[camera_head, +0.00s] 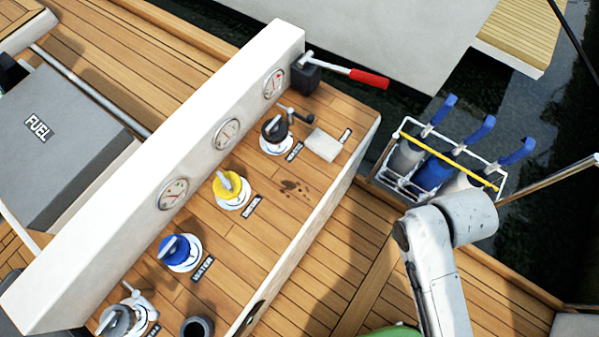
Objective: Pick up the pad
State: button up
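The pad (322,145) is a small, pale, off-white square block. It lies flat on the wooden console top near its far right end, just right of the black-topped deck fitting (276,131) and its "WASTE" label. Nothing covers it. Part of my arm shows at the lower right, apart from the pad and beyond the console's edge. My gripper is not in view.
A white panel with gauges (227,134) runs behind the console. Yellow (228,186) and blue (176,248) fittings stand along it.

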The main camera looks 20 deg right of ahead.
aim_at(319, 141)
jog(key=i+z, duration=0.25)
jog(key=z, duration=0.25)
jog(key=i+z, duration=0.25)
jog(key=z, duration=0.2)
